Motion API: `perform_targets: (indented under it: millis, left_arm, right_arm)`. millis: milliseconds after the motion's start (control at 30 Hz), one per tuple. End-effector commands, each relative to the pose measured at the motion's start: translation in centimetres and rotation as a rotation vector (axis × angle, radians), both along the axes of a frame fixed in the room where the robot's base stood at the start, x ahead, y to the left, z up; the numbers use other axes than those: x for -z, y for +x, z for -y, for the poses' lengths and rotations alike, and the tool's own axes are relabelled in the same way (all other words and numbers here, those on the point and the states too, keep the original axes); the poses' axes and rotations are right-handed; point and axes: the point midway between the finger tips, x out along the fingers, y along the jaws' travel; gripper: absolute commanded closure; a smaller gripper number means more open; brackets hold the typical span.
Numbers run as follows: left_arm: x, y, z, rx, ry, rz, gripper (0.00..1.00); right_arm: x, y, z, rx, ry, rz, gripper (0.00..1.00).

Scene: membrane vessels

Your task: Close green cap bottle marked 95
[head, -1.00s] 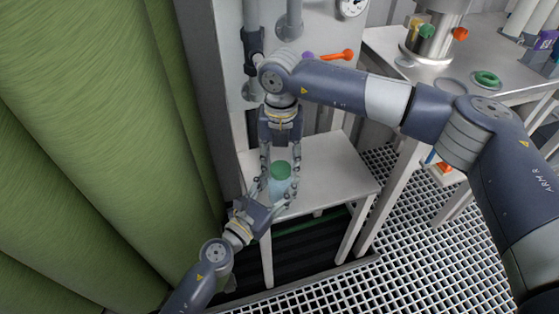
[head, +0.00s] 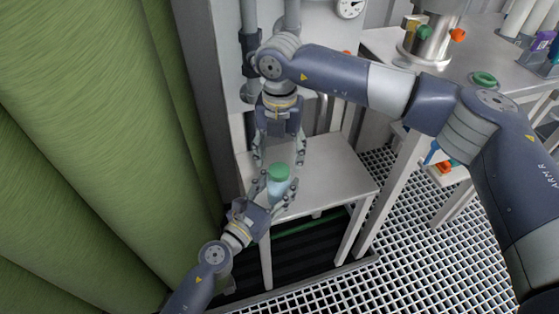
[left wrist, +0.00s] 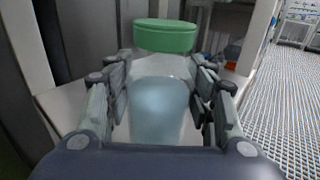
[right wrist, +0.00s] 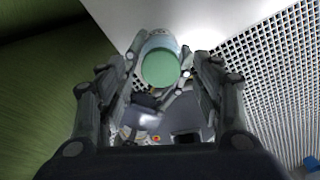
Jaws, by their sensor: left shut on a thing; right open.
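The bottle (head: 279,188) is clear with pale blue contents and stands upright above or at the small table's front edge. Its green cap (head: 279,172) sits on top; it also shows in the left wrist view (left wrist: 165,36). No number 95 is legible. My left gripper (head: 275,189) is shut on the bottle body (left wrist: 160,105) from the front left. My right gripper (head: 279,157) is open and points down above the cap, with its fingers spread to either side. In the right wrist view the cap (right wrist: 160,68) lies between the fingertips, clear of both.
The small white table (head: 335,175) is otherwise bare. A wall panel with pipes (head: 250,50) stands behind it. A green curtain-like surface (head: 90,150) fills the left. A metal bench (head: 500,75) at the right holds a steel vessel (head: 430,45) and a green ring (head: 484,79).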

Motion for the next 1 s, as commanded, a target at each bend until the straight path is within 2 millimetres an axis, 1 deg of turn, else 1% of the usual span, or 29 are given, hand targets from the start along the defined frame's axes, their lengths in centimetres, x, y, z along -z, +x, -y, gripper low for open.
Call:
perform_targets:
  millis: [33,133,333,367,433,567,667,800,900,1000]
  left_arm:
    - [0.1,0.0,0.0,0.0,0.001,-0.001,1.0]
    - [0.1,0.0,0.0,0.0,0.001,-0.001,1.0]
    - [0.0,0.0,0.0,0.0,0.001,-0.001,1.0]
    - [0.0,0.0,0.0,0.0,0.001,-0.001,1.0]
    - [0.0,0.0,0.0,0.0,0.001,-0.001,1.0]
    - [0.0,0.0,0.0,0.0,0.001,-0.001,1.0]
    - [0.0,0.0,0.0,0.0,0.001,-0.001,1.0]
    - [0.0,0.0,0.0,0.0,0.001,-0.001,1.0]
    - [0.0,0.0,0.0,0.0,0.0,0.0,1.0]
    - [0.0,0.0,0.0,0.0,0.0,0.0,1.0]
  right_arm:
    - [-0.7,0.0,0.0,0.0,0.001,0.001,0.4]
    - [-1.5,0.0,0.0,0.0,-0.001,0.0,0.4]
    - [-1.5,0.0,0.0,0.0,-0.001,-0.001,0.4]
    - [-1.5,0.0,0.0,0.0,-0.001,-0.001,0.42]
    - [-1.5,-0.1,0.0,-0.005,-0.001,-0.002,0.42]
    - [-1.7,-0.6,-0.3,-0.071,0.003,-0.017,0.42]
    - [-2.0,-1.5,-0.8,-0.195,0.012,-0.044,0.42]
    - [-2.5,-2.7,-1.4,-0.444,0.032,-0.077,0.42]
    - [-2.9,-3.0,-1.5,-0.628,0.042,-0.082,0.42]
    - [-3.3,-2.9,-1.4,-0.808,0.046,-0.073,0.42]
